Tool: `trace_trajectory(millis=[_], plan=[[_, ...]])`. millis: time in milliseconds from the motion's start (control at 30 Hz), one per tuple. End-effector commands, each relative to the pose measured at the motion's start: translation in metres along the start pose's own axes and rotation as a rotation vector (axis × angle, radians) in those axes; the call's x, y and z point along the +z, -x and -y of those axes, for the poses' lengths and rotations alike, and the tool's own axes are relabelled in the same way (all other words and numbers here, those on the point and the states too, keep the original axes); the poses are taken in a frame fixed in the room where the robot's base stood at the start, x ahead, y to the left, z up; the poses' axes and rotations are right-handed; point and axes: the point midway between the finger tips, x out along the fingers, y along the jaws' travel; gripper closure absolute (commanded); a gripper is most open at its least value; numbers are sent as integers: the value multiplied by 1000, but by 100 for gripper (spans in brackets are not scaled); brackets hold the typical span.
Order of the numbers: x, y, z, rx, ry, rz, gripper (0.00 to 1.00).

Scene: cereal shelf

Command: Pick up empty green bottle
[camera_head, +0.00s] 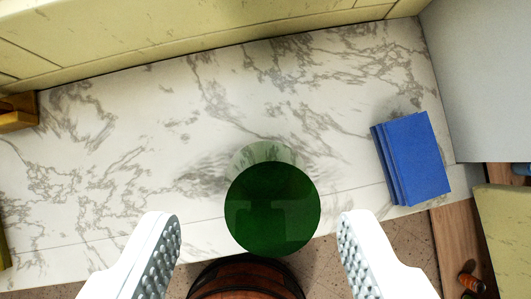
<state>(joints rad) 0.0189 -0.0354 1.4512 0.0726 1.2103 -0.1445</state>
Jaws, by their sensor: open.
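The green bottle (273,208) shows as a dark green round end facing the camera, near the front edge of a white marble-patterned surface (130,130). A paler green part shows just behind it. My gripper (260,240) is open, with one white padded finger at the lower left and one at the lower right. The bottle lies between the lines of the two fingers, slightly ahead of them, and neither finger touches it. Whether the bottle is empty cannot be told.
Blue books or boxes (412,158) stand on the right of the surface. A reddish-brown round object (245,279) is below the bottle, partly cut off. A yellow wall or cabinet (200,30) runs along the back. A wooden item (17,112) sits at the left edge. The surface's middle is clear.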

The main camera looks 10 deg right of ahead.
Motion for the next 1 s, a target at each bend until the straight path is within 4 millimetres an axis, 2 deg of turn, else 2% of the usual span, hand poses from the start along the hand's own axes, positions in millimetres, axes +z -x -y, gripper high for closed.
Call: trace_trajectory(millis=[267,600,867,1000], plan=[[-1,-14,-1,0,0,1,45],[-6,-54,-5,0,0,1,45],[-6,-57,-5,0,0,-1,45],[-6,-57,-5,0,0,-1,72]])
